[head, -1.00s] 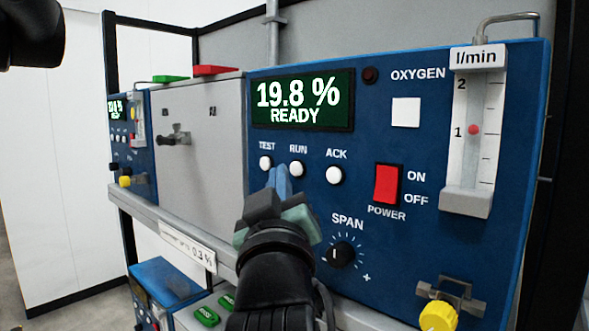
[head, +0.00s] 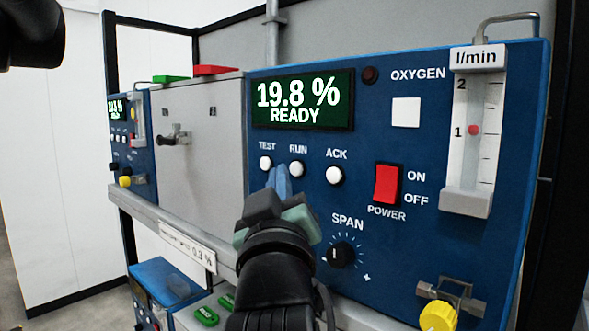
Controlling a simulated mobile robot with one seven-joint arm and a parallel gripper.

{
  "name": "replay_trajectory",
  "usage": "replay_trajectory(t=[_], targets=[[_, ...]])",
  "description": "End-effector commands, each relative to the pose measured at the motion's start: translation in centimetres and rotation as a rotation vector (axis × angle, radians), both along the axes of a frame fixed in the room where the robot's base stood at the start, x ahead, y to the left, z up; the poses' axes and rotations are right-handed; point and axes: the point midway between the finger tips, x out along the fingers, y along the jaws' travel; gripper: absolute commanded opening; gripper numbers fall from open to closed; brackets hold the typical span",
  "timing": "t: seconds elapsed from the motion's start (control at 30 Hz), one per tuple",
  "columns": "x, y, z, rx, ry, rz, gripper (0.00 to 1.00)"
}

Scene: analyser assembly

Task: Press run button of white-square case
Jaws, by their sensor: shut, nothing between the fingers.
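The blue analyser case (head: 450,130) with a white square (head: 406,112) fills the right half of the head view. Its display (head: 301,99) reads 19.8 % and READY. The white RUN button (head: 297,169) sits below the display, between the TEST button (head: 265,163) and the ACK button (head: 334,175). My gripper (head: 279,176) is shut and empty, its blue fingertips close to the lower left of the RUN button in the picture. I cannot tell whether the tips touch the button or panel. The RUN button is mostly in sight.
A red POWER switch (head: 388,184), SPAN knob (head: 341,253), flow meter (head: 473,131) and yellow knob (head: 438,316) are on the same panel. A grey cabinet (head: 200,135) and another blue case (head: 134,157) stand to the left. Another blue case (head: 160,272) sits below.

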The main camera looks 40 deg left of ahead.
Motion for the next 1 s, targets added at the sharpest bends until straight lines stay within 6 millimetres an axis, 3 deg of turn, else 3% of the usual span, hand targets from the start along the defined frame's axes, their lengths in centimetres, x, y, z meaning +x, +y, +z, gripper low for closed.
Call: replay_trajectory(t=[1.0], targets=[[0.89, -0.08, 0.01, 0.000, 0.000, 0.000, 0.00]])
